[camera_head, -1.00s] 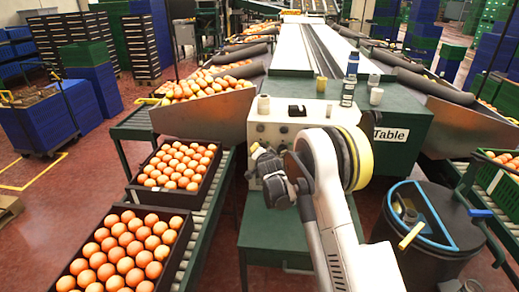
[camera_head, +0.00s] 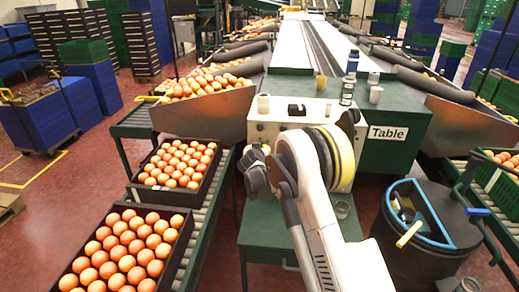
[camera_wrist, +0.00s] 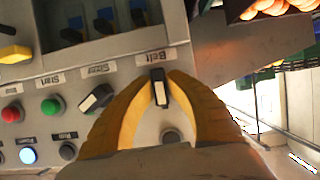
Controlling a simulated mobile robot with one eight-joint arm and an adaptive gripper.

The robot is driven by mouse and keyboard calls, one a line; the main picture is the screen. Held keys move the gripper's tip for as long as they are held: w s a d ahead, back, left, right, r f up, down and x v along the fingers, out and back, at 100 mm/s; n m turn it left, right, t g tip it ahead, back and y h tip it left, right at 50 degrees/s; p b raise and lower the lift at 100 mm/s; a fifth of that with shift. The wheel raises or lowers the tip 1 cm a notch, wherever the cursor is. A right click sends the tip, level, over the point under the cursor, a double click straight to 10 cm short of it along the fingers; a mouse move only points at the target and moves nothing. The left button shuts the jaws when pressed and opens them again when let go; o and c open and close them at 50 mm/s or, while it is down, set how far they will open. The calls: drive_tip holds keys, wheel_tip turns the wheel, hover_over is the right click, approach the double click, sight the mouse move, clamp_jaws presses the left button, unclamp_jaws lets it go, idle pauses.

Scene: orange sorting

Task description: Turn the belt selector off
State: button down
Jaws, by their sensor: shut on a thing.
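In the head view, the control box (camera_head: 262,131) stands at the front of the green table (camera_head: 400,108). My arm covers most of its front, so the selector is hidden there.
A second selector (camera_wrist: 96,98) sits left of my gripper in the wrist view, with a green button (camera_wrist: 50,107), a red button (camera_wrist: 12,113) and a lit button (camera_wrist: 28,155).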

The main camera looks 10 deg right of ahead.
idle(0.5)
drive_tip(key=c, duration=1.4)
unclamp_jaws()
drive_tip(key=v, duration=1.2)
drive_tip(key=shift+r, duration=0.15)
